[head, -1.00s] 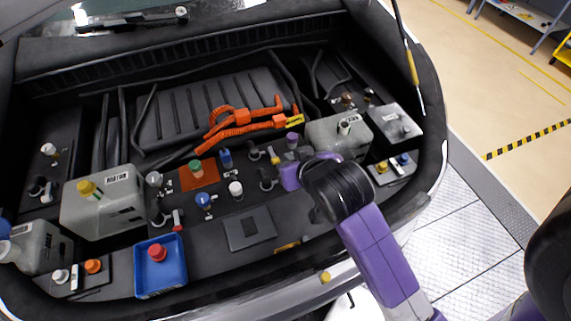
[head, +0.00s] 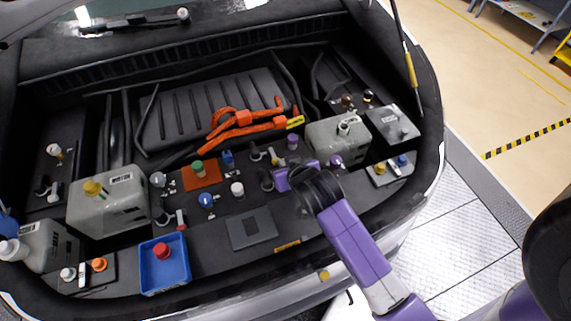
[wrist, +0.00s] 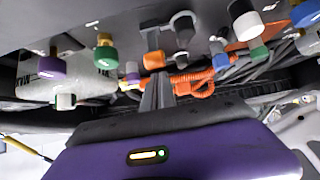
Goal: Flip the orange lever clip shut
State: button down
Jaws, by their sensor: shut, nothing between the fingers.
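A small orange piece (wrist: 154,60) on a grey mount, apparently the lever clip, shows in the wrist view just beyond my fingertips. Its lever position is hard to tell, and I cannot make it out in the head view, where my gripper may cover it. My gripper (wrist: 158,82) points at it with its dark fingers together and empty. Whether the fingertips touch it is unclear. In the head view my purple gripper (head: 284,180) is low over the right middle of the bay deck.
Black knobs (wrist: 183,25) and coloured caps stand close around. A purple cap (head: 336,160) is right of my gripper, with a grey tank (head: 325,133) behind. Orange hoses (head: 240,122) lie farther back. A blue tray (head: 165,280) is at front left.

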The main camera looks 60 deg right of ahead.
jog(key=shift+s+a+f, duration=0.2)
jog(key=shift+s, duration=0.1)
jog(key=shift+f+b, duration=0.15)
jog(key=shift+b, duration=0.2)
jog(key=shift+s+a+f+t+b, duration=0.1)
jog(key=shift+t+b, duration=0.2)
jog(key=shift+b, duration=0.5)
jog(key=shift+s+t+h+b, duration=0.1)
jog(key=shift+t+h+b, duration=0.2)
jog(key=shift+b, duration=0.05)
